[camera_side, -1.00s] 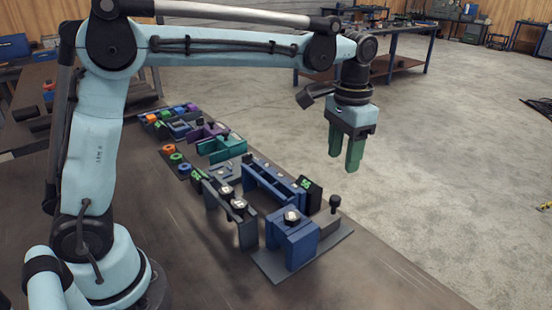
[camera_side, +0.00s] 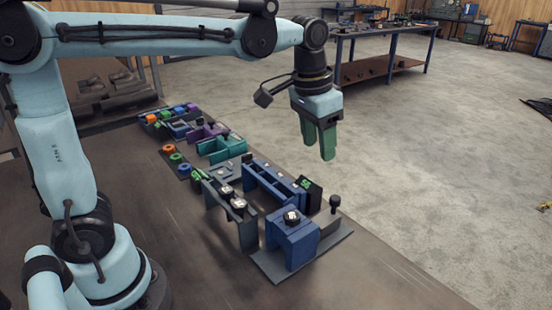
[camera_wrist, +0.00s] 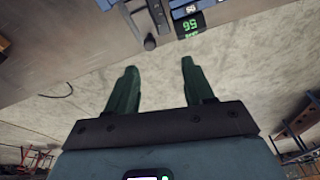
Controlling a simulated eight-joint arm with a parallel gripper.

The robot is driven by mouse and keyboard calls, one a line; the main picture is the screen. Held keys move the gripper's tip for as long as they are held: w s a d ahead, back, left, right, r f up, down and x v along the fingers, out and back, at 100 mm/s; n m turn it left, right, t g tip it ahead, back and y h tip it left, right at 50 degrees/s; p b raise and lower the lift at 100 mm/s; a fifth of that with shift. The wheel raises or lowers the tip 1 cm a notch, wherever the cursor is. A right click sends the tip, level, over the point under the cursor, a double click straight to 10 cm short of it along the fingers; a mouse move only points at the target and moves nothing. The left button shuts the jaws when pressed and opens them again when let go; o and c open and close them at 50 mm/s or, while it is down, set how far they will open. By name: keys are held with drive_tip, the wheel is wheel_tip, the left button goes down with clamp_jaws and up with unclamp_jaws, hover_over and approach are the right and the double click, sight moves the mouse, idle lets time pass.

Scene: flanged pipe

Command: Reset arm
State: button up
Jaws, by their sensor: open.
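My gripper (camera_side: 320,152) hangs in the side view with its green fingers pointing down, above and behind the blue fixtures, near the bench's far edge. Its two fingers are apart with nothing between them. In the wrist view the open fingers (camera_wrist: 158,70) show only concrete floor between their tips. No flanged pipe can be made out for certain in either view.
A dark bench (camera_side: 190,265) carries a blue block fixture (camera_side: 292,238), a long blue bracket (camera_side: 272,184), a dark bracket (camera_side: 232,214) and a teal bracket (camera_side: 222,148). A display box (camera_wrist: 189,25) shows green digits. Open floor (camera_side: 450,200) lies to the right.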

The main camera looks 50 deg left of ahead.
drive_tip(key=s+a+f+n+t, duration=0.1)
drive_tip(key=s+a+f+t, duration=0.1)
drive_tip(key=s, duration=0.3)
drive_tip(key=s+a+f+n+t, duration=0.1)
drive_tip(key=s+a+f+t, duration=0.2)
drive_tip(key=s, duration=0.3)
drive_tip(key=shift+f, duration=0.7)
